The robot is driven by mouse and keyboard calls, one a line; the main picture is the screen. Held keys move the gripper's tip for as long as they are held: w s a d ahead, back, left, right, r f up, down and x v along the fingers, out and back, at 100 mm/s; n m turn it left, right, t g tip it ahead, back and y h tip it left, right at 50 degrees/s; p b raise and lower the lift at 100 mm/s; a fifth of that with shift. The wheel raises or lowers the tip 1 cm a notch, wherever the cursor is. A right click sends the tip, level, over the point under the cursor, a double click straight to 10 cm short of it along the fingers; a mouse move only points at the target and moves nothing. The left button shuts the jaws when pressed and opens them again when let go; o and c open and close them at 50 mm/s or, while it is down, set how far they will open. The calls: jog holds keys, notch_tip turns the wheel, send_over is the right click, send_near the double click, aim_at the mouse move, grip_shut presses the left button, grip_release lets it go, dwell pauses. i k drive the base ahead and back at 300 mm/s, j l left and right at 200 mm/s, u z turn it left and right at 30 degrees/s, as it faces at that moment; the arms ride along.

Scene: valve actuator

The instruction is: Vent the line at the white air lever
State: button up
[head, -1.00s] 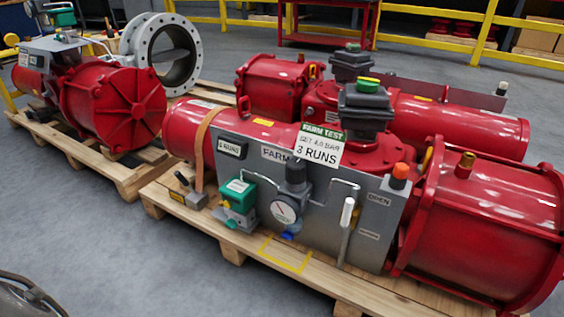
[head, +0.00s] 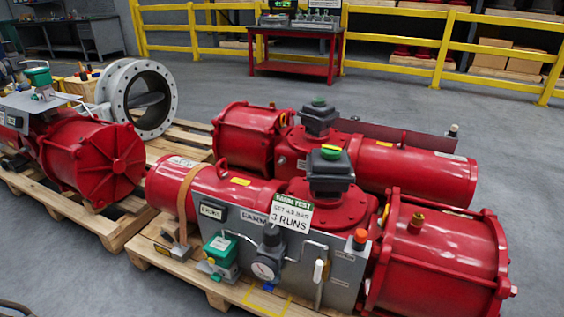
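The white air lever (head: 318,271) stands upright on the lower right of the grey control panel (head: 341,285), on the front of the nearer red actuator (head: 446,250). A round pressure gauge (head: 264,269) with a dark regulator above it sits to its left, and a green-topped valve block (head: 220,250) is further left. An orange-red cap (head: 360,237) is up and to the right of the lever. A paper sign reading "3 RUNS" (head: 291,213) hangs above the panel. My gripper is not in view.
The actuator rests on a wooden pallet (head: 228,290) with a yellow outline at its front. A second red actuator (head: 405,170) lies behind, and another (head: 92,160) is at left beside a grey flanged valve (head: 118,95). Grey floor is open at lower left and right.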

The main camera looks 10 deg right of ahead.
aim_at(316, 280)
jog(key=i+l+z, duration=0.1)
jog(key=l, duration=0.3)
jog(key=i+l+z, duration=0.1)
jog(key=l, duration=0.25)
jog(key=i+l+z, duration=0.15)
jog(key=l, duration=0.25)
